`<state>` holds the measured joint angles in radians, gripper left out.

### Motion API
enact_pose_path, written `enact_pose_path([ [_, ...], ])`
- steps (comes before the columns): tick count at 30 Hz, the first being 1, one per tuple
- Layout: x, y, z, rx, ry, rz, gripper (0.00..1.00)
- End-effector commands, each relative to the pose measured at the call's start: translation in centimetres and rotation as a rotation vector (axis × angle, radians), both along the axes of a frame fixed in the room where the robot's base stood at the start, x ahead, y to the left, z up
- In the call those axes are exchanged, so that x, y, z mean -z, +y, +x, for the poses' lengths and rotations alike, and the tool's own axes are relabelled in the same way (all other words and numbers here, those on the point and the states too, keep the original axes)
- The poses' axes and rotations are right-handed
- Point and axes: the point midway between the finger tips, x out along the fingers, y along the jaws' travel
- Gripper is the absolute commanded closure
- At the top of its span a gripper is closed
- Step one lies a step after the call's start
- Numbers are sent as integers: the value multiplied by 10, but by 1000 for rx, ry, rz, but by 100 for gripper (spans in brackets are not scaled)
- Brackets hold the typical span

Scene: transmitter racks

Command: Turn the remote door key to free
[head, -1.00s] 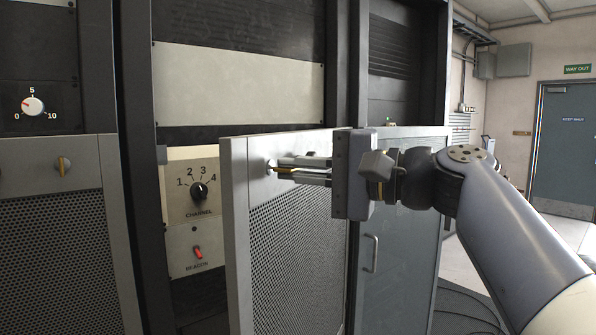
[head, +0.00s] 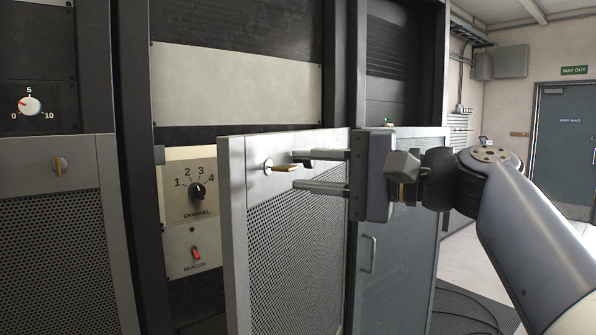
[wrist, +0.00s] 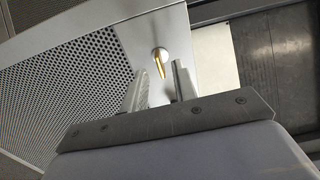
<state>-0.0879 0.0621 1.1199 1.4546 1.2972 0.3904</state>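A brass key (head: 284,168) sits in a round lock on the upper part of a partly open grey door (head: 238,230) with a perforated panel. The key lies about level in the head view. It also shows in the wrist view (wrist: 160,66), just beyond my fingertips. In the wrist view my gripper (wrist: 157,80) has a finger on each side below the key. I see no label for the key's positions.
Behind the open door are a channel knob (head: 197,191) and a red beacon switch (head: 196,253). A closed perforated door with another key (head: 59,164) is at left. A grey-blue cabinet door with a handle (head: 373,254) stands behind my gripper. Free floor lies to the right.

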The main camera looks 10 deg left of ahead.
Motion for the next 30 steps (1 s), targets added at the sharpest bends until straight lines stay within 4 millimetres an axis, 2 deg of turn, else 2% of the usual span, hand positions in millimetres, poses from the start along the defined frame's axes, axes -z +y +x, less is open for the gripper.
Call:
enact_pose_path([
  [6,0,-39,-7,5,-1,1,73],
  [13,0,-68,-14,3,-1,0,73],
  [19,0,-79,-17,1,-1,1,73],
  [30,0,-80,-17,-1,-1,0,73],
])
